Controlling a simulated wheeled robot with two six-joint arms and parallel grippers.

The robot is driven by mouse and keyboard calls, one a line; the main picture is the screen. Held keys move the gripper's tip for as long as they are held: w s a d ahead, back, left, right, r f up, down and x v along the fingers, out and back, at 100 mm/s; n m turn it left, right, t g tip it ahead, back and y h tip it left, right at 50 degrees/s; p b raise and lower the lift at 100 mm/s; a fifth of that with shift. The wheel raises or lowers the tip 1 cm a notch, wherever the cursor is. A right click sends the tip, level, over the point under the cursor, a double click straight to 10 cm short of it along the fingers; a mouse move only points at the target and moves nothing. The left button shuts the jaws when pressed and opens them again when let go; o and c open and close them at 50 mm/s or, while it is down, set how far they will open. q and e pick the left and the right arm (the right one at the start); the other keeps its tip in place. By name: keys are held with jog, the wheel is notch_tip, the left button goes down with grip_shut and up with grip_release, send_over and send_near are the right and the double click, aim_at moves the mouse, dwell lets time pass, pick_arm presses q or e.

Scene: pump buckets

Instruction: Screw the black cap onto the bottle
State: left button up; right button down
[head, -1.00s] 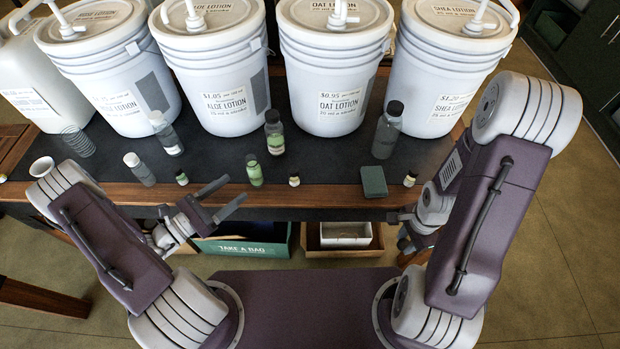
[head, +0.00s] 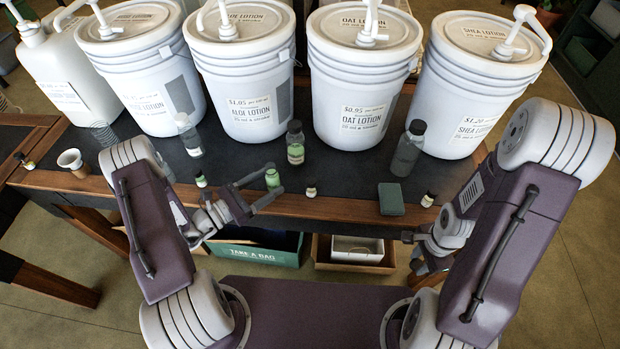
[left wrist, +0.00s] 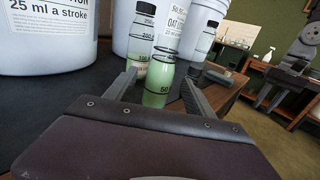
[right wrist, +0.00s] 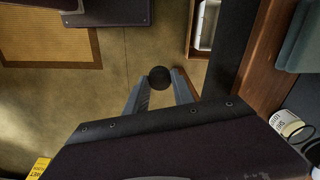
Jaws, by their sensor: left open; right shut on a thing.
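A small clear bottle with pale green liquid (head: 272,178) stands upright on the dark counter near its front edge; no cap shows on it. My left gripper (head: 275,183) is open and low at the counter edge. In the left wrist view the bottle (left wrist: 158,72) stands between the two spread fingers; I cannot tell whether they touch it. My right gripper (right wrist: 160,80) is shut on the round black cap (right wrist: 159,75), seen in the right wrist view. In the head view the right gripper (head: 410,239) is in front of the counter, to the right of the bottle.
A capped green-liquid bottle (head: 295,146) stands behind. A dark capped bottle (head: 407,150), a green block (head: 391,198) and small vials (head: 310,189) are on the counter. White lotion buckets (head: 360,85) line the back. A bag box (head: 255,247) sits below.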

pick_arm(q)
jog(key=x, duration=0.5)
jog(key=shift+w+f, duration=0.15)
jog(key=shift+f, duration=0.05)
grip_shut()
jog(key=shift+r, duration=0.1)
